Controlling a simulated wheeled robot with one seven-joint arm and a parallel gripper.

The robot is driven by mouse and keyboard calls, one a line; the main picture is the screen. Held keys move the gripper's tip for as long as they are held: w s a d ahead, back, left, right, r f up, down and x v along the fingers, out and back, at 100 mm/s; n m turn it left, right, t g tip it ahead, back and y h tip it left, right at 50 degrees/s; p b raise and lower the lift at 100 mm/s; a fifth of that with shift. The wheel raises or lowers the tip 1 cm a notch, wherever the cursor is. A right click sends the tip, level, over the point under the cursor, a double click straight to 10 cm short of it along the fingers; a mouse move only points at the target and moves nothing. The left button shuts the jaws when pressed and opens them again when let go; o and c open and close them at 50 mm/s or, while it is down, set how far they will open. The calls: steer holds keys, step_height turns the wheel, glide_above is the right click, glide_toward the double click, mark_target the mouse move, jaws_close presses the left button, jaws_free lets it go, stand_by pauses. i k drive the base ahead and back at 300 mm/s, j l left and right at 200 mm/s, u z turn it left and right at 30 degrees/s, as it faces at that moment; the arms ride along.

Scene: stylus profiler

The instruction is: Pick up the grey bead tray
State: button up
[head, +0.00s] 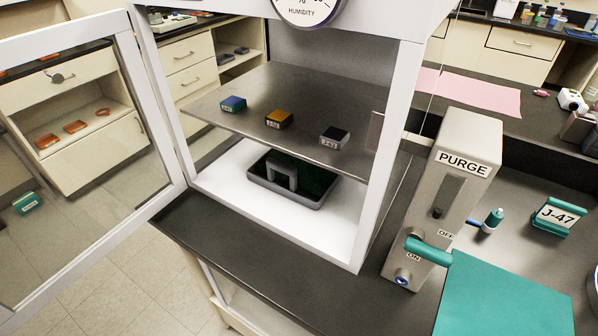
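The grey bead tray (318,204) sits on the white floor of the cabinet, below the metal shelf. It is a shallow grey tray with dark green contents and an upright grey arch-shaped handle (271,173). The shelf hides part of its far side. The cabinet door (176,130) is swung open to the left, so the front of the cabinet is open. My gripper is not in view.
The shelf (290,95) above the tray holds a blue box (233,104), an orange box (279,119) and a dark box (334,138). A purge unit (460,150) with a teal lever (428,251) stands right of the cabinet. A teal mat (505,295) lies at the lower right.

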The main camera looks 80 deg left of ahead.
mark_target(303, 182)
steer(key=u, duration=1.9)
steer(key=l+u, duration=0.3)
steer(key=k+l+u, duration=0.1)
steer(key=u, duration=0.3)
steer(key=k+l+u, duration=0.1)
steer(key=u, duration=0.25)
steer(key=j+u, duration=0.15)
steer(key=u, duration=0.25)
steer(key=k, duration=0.05)
